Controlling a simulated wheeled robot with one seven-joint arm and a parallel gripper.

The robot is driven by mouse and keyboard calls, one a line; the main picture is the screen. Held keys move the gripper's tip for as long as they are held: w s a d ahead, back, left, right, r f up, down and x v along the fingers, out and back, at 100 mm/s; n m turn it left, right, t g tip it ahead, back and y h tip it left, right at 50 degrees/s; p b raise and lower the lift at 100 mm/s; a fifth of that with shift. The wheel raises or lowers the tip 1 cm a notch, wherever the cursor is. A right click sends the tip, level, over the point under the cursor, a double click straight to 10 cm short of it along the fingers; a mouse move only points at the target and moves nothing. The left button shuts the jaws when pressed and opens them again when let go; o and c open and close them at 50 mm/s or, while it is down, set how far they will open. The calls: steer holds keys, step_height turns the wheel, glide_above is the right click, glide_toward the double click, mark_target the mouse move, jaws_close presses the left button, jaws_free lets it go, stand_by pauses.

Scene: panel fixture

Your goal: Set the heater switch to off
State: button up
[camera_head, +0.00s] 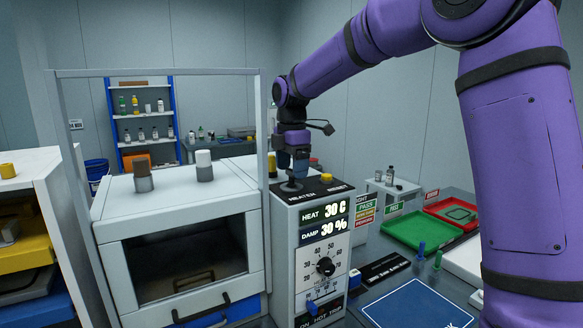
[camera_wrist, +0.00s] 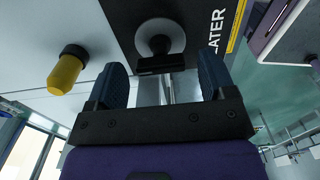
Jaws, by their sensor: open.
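The heater unit (camera_head: 284,240) is a grey cabinet with a dark top plate and lit readouts of HEAT 30 C and DAMP 30 %. A black switch handle on a pale round base stands on its top; in the wrist view the handle (camera_wrist: 156,48) lies between and just beyond my fingertips. My gripper (camera_head: 291,168) points down over the top plate. Its two dark blue fingers (camera_wrist: 162,78) are apart with nothing held. I cannot tell whether they touch the handle. The switch's printed positions are mostly hidden, with only part of a label readable.
A dial (camera_head: 326,267) is on the front. A white oven-like box (camera_head: 180,235) with a metal frame stands left. Green (camera_head: 408,230) and red trays lie right.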

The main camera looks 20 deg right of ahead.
step_height(320, 180, up, 10)
steer(key=shift+r, duration=0.25)
steer(key=shift+s, duration=0.1)
stand_by(0.5)
steer(key=s+d+m+t, duration=0.3)
steer(key=s+m, duration=0.7)
steer(key=s, duration=1)
steer(key=s+d+f+m+t, duration=0.1)
steer(key=s+f+m, duration=0.3)
steer(key=s, duration=0.4)
steer(key=s+d+f+m+t, duration=0.1)
steer(key=s+d+f+m, duration=0.2)
steer(key=s+f+m, duration=0.2)
steer(key=s+m, duration=0.1)
steer(key=s, duration=0.2)
steer(key=shift+d, duration=0.15)
